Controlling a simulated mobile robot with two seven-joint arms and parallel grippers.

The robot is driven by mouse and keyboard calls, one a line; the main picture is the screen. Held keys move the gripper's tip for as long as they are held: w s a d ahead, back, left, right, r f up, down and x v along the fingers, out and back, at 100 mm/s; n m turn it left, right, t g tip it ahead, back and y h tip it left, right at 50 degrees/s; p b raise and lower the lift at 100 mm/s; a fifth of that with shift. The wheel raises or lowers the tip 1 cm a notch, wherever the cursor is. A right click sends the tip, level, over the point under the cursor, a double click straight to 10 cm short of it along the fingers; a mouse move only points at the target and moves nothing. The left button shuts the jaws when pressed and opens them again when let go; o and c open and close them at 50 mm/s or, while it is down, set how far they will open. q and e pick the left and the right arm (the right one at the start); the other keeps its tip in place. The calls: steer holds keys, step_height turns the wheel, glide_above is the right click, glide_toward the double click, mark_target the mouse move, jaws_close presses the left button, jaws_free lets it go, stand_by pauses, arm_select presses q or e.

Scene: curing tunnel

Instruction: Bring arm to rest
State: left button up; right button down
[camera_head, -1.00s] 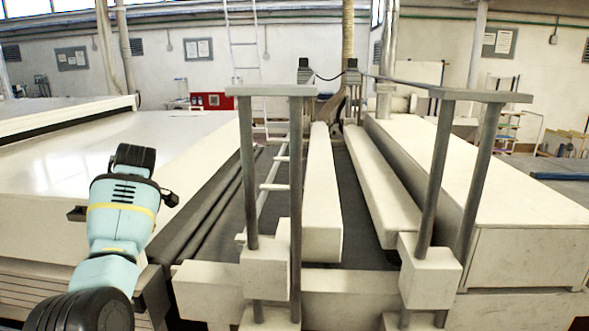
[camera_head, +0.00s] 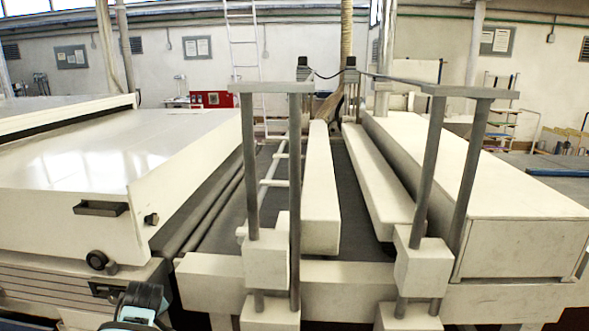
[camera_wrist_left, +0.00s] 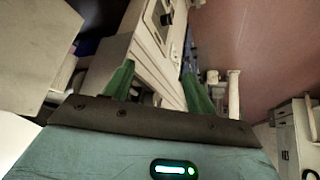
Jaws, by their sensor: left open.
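My left arm shows only as a light-blue and black piece at the bottom edge of the head view, left of centre, low in front of the white machine. The gripper itself is not visible there. In the left wrist view my left gripper (camera_wrist_left: 159,88) has two green fingers spread wide apart, with nothing between them. Beyond the fingers a pale machine body (camera_wrist_left: 150,55) shows. My right gripper is in no view.
A white tunnel housing (camera_head: 60,185) with a dark handle (camera_head: 101,208) stands at left. A dark conveyor belt (camera_head: 255,205) with pale side beams (camera_head: 320,190) and upright grey posts (camera_head: 250,165) fills the middle. A long white cover (camera_head: 480,190) is at right.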

arm_select(q)
steer(key=s+d+f+m+t+h, duration=0.2)
steer(key=s+d+f+m, duration=0.2)
steer(key=s+f, duration=0.5)
steer(key=s+d+f+m+t+h, duration=0.1)
steer(key=s+d+f+m, duration=0.3)
steer(key=s+f, duration=0.5)
steer(key=s+d+m+h, duration=0.1)
steer(key=s+d, duration=0.2)
steer(key=s, duration=0.4)
steer(key=s+d+r+m+t+h, duration=0.1)
steer(key=s+d+m, duration=0.1)
steer(key=s, duration=0.5)
steer(key=s+d+r+m+h, duration=0.1)
steer(key=s+d+h, duration=0.1)
steer(key=s+d, duration=0.3)
steer(key=s, duration=0.2)
steer(key=shift+s+r+m+t, duration=0.15)
steer(key=shift+s+m+t, duration=0.15)
steer(key=shift+m, duration=0.1)
